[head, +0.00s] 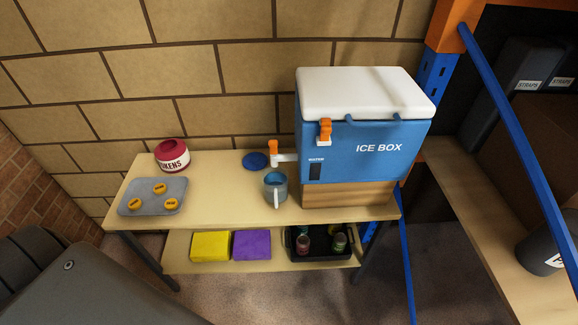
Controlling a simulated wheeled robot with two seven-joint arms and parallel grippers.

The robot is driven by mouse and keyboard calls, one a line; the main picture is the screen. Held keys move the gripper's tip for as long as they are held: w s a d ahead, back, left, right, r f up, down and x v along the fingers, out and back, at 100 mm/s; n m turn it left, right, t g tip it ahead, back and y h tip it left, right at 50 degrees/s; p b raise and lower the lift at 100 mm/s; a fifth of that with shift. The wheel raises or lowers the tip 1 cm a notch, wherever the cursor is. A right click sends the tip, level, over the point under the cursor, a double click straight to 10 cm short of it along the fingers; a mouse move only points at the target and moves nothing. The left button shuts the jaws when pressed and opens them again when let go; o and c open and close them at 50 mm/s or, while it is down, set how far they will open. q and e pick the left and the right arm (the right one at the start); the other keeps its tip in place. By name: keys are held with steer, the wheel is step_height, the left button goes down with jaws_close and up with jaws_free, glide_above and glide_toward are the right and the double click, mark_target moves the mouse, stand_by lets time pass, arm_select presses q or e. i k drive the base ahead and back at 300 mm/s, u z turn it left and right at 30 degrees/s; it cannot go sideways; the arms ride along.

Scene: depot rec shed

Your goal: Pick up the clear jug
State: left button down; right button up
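The clear jug (284,190) stands upright on the wooden table top, near the front edge and just left of the ice box. It looks see-through grey-blue, with a pale handle facing the front. Blue shows inside its rim; I cannot tell whether that is contents or something seen through it. The white spout with an orange tap (273,148) sticks out from the ice box just behind and above the jug. Neither of my grippers shows in the head view.
The blue ice box (360,165) with white lid stands on a wooden block. A blue disc (255,160), red-and-white tokens pot (173,156) and grey tray (136,208) with orange tokens share the table. Yellow and purple cloths lie below. A blue-orange rack (433,80) borders the right.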

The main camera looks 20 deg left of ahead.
mark_target(276, 181)
steer(key=u, duration=1.05)
steer(key=k, duration=0.6)
steer(key=z, duration=1.35)
